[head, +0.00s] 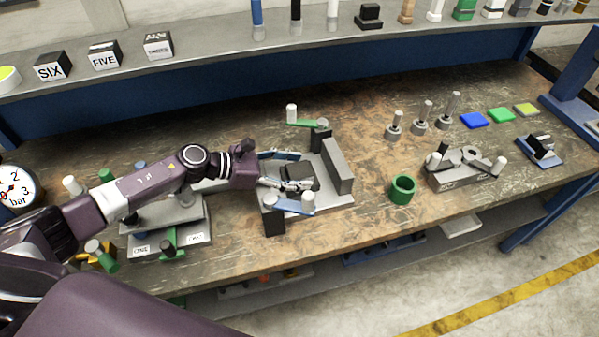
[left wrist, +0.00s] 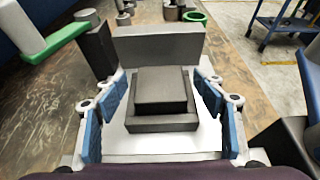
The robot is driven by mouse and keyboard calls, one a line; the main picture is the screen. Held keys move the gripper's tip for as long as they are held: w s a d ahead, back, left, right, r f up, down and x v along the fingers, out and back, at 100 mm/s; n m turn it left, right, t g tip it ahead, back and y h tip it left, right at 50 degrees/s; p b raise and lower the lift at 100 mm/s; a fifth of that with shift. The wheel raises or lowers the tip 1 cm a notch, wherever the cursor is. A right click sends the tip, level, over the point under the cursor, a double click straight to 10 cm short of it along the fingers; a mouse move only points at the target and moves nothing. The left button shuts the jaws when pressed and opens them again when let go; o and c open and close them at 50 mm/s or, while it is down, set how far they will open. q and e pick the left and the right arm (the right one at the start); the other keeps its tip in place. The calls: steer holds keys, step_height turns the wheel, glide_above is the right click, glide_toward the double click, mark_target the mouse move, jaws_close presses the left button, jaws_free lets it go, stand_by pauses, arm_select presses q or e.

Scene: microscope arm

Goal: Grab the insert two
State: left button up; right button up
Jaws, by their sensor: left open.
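A dark square block (left wrist: 162,90) sits in a dark recessed seat on a light metal fixture (left wrist: 165,142). No label is readable on the block, so I cannot tell whether it is insert two. It also shows in the head view (head: 303,176), partly hidden by my left gripper. My left gripper (head: 291,171) is open, its blue-padded fingers on either side of the block. In the left wrist view a gap shows between each finger and the block. A grey stand (head: 205,212) at the lower left carries labels ONE and TWO; my left arm partly hides it. My right gripper is not in view.
A grey upright plate (head: 337,166) stands just right of the block. Clamps with a green lever (head: 305,123) and a blue lever (head: 292,205) flank the fixture. A green ring (head: 403,190) and a grey holder (head: 464,170) stand further right. A shelf of labelled blocks runs behind.

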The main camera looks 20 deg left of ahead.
arm_select(q)
jaws_close()
steer(key=shift+w+r, duration=0.2)
steer(key=shift+r, duration=0.05)
stand_by(0.4)
steer(key=shift+r, duration=0.1)
